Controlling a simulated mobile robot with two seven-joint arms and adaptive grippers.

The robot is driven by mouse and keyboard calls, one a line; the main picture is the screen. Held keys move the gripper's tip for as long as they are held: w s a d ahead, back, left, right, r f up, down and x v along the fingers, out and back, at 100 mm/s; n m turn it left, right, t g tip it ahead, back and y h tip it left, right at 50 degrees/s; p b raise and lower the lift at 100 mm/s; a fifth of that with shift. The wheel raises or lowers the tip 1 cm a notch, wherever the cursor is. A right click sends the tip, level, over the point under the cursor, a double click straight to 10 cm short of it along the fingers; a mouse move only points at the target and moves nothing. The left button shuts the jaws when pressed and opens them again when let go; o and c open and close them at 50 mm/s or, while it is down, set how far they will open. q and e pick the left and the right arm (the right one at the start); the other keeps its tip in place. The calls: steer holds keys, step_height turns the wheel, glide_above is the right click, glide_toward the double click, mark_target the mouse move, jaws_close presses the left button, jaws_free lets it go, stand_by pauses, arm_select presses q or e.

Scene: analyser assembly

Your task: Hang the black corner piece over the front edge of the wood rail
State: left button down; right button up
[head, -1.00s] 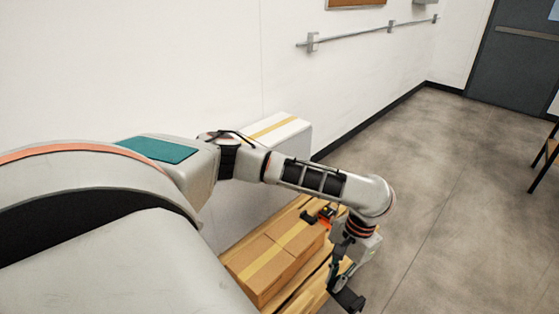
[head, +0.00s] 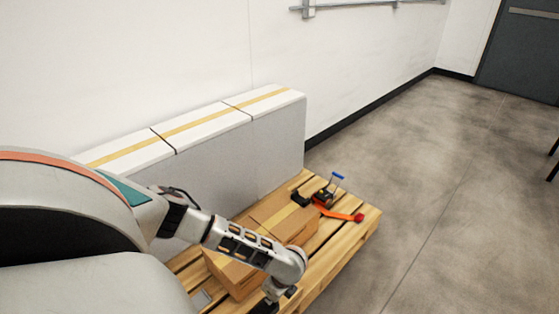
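A small black angular piece (head: 300,198), which looks like a corner piece, lies on the slatted wood pallet beside an orange strap. My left gripper (head: 268,304) is low at the bottom edge, beside the front of a cardboard box. It is mostly cut off, and I cannot tell whether its fingers are open or hold anything. Another small dark part (head: 291,291) shows right by it; I cannot tell whether it is a gripper part or a separate piece. The wood rail (head: 340,262) along the pallet's front edge is bare towards the right. My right gripper is out of view.
Cardboard boxes (head: 285,220) stand on the pallet. An orange strap (head: 338,214) with a dark ratchet and blue-tipped handle lies at the pallet's far end. Tall white-topped grey panels (head: 275,145) stand behind, against the wall. The floor (head: 420,180) to the right is clear.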

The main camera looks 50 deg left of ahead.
arm_select(q)
steer(key=shift+s+a+f+m, duration=0.15)
steer(key=shift+a+f+m, duration=0.05)
steer(key=shift+f, duration=0.3)
steer(key=shift+s+a+f+m, duration=0.1)
steer(key=shift+a+f+m, duration=0.1)
steer(key=shift+f, duration=0.25)
steer(key=shift+s+f+b, duration=0.1)
steer(key=shift+f+b, duration=0.45)
steer(key=shift+b, duration=0.05)
steer(key=f+b, duration=0.2)
steer(key=f, duration=0.1)
steer(key=shift+s+f+b, duration=0.2)
steer(key=shift+f+b, duration=0.1)
steer(key=shift+b, duration=0.05)
steer(key=shift+f, duration=0.25)
steer(key=shift+w+r, duration=0.25)
steer(key=shift+w, duration=0.1)
steer(key=shift+w+r, duration=0.1)
steer(key=shift+w, duration=0.05)
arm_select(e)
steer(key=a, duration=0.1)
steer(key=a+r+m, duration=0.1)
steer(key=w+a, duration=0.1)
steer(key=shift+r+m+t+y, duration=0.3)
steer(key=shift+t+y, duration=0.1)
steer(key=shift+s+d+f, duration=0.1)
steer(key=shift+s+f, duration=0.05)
